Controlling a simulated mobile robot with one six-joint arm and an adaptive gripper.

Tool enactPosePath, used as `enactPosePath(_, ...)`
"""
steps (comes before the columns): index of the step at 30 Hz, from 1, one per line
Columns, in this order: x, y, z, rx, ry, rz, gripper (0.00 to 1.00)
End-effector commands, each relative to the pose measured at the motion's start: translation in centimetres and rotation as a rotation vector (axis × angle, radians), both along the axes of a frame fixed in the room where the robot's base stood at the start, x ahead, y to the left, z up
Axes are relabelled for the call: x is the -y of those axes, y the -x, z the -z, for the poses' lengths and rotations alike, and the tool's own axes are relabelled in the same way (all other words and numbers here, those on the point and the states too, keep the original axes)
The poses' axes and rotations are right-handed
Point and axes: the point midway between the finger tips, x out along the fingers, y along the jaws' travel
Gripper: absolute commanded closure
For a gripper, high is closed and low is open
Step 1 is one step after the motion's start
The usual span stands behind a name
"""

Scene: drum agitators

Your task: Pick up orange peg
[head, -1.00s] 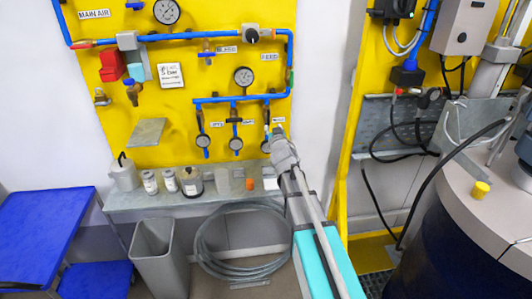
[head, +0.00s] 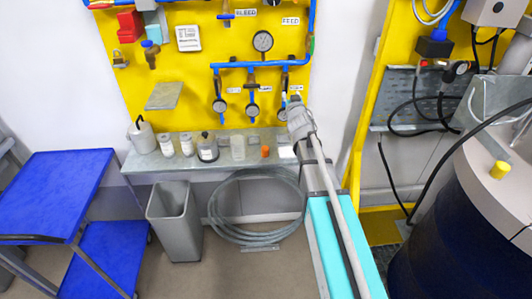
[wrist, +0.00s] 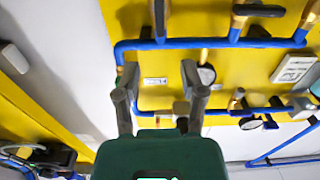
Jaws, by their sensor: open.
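A small orange peg (head: 265,151) stands on the grey wall shelf (head: 145,162), near its right end, in the head view. My gripper (head: 296,103) is above and to the right of the peg, in front of the lower right part of the yellow panel. In the wrist view my gripper (wrist: 158,85) has its two fingers apart with nothing held between them. The wrist view faces the yellow panel and its blue pipes; I cannot make out the peg there.
Several bottles and jars (head: 187,146) and a clear beaker (head: 237,147) stand left of the peg. Gauges (head: 252,110) hang above the shelf. Below are a grey bin (head: 174,220) and coiled hose (head: 255,205). A blue cart (head: 60,190) stands left, a dark drum (head: 440,235) right.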

Motion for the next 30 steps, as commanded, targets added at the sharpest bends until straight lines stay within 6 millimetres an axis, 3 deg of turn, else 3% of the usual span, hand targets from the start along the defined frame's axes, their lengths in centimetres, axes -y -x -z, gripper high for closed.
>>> enactPosePath(2, 0.0, 0.0, 0.0, 0.000, 0.000, 0.000, 0.43)
enactPosePath(7, 0.1, 0.2, 0.3, -0.015, 0.000, 0.006, 0.12)
enactPosePath(11, 0.2, 0.9, 1.3, -0.070, -0.001, 0.012, 0.12)
enactPosePath(17, 0.6, 3.2, 4.5, -0.245, -0.002, 0.033, 0.12)
enactPosePath(23, 0.9, 7.2, 8.7, -0.484, -0.004, 0.053, 0.12)
enactPosePath(30, 1.1, 13.2, 13.1, -0.779, -0.006, 0.064, 0.12)
